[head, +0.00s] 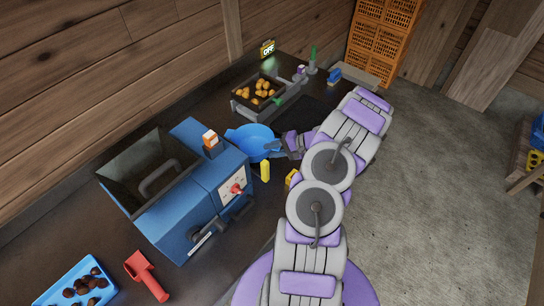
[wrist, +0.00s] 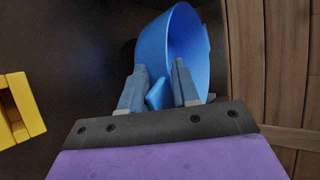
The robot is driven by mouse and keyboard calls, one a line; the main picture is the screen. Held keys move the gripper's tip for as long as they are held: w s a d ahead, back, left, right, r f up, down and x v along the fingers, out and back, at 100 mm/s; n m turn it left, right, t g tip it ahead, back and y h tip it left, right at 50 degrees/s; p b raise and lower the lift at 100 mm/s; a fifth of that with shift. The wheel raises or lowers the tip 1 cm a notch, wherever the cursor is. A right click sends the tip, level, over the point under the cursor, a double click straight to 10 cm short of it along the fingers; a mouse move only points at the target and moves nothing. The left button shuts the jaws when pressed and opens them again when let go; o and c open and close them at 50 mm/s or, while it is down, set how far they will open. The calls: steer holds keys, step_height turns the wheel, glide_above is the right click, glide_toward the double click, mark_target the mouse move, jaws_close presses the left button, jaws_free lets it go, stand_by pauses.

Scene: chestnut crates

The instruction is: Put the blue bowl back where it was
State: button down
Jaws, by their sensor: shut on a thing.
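The blue bowl (head: 256,136) is beside the blue machine, over the dark worktop in the head view. In the wrist view the bowl (wrist: 187,45) stands on its side in the picture, with its rim to the right. My gripper (head: 277,146) comes in from the right and is shut on the bowl's edge. In the wrist view my gripper's fingers (wrist: 157,90) close around a small blue part of the bowl. Whether the bowl touches the worktop is hard to tell.
The blue machine (head: 185,215) stands left of the bowl. A yellow piece (head: 265,171) is just below the bowl. A tray of chestnuts (head: 240,106) is behind it. A blue crate (head: 62,290) and a red scoop (head: 147,277) lie at lower left.

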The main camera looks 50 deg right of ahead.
steer(key=shift+a+f, duration=0.25)
steer(key=shift+f, duration=0.1)
steer(key=shift+a+f+b, duration=0.25)
steer(key=shift+f+b, duration=0.05)
steer(key=shift+f, duration=0.9)
steer(key=shift+d+f, duration=0.1)
steer(key=shift+f, duration=0.25)
steer(key=shift+s+d, duration=0.1)
steer(key=shift+d, duration=0.15)
steer(key=c, duration=1.1)
jaws_free()
steer(key=shift+d+f, duration=0.1)
steer(key=shift+d, duration=0.1)
steer(key=o, duration=0.3)
steer(key=shift+a, duration=0.25)
steer(key=shift+r, duration=0.2)
